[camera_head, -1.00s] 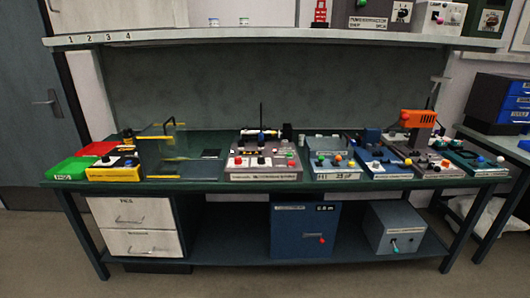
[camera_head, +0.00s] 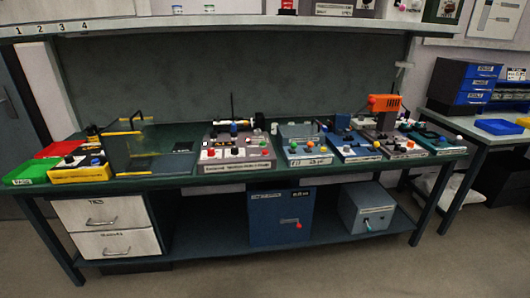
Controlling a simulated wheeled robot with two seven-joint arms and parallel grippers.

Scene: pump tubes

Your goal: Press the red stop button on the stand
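Several control stands sit in a row on the green bench top (camera_head: 180,183). The grey stand (camera_head: 235,164) near the middle has black knobs and a red button (camera_head: 265,152) at its right end. A blue stand (camera_head: 350,154) and a stand with an orange device (camera_head: 384,102) stand further right. Labels are too small to read, so I cannot tell which red control is the stop button. Neither of my grippers is in view.
A yellow stand (camera_head: 80,174), green tray (camera_head: 27,172) and red tray (camera_head: 56,150) sit at the bench's left end, beside a clear yellow-edged screen (camera_head: 130,150). A shelf (camera_head: 200,22) overhangs the back. A second table with blue drawers (camera_head: 462,84) stands right. The floor in front is clear.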

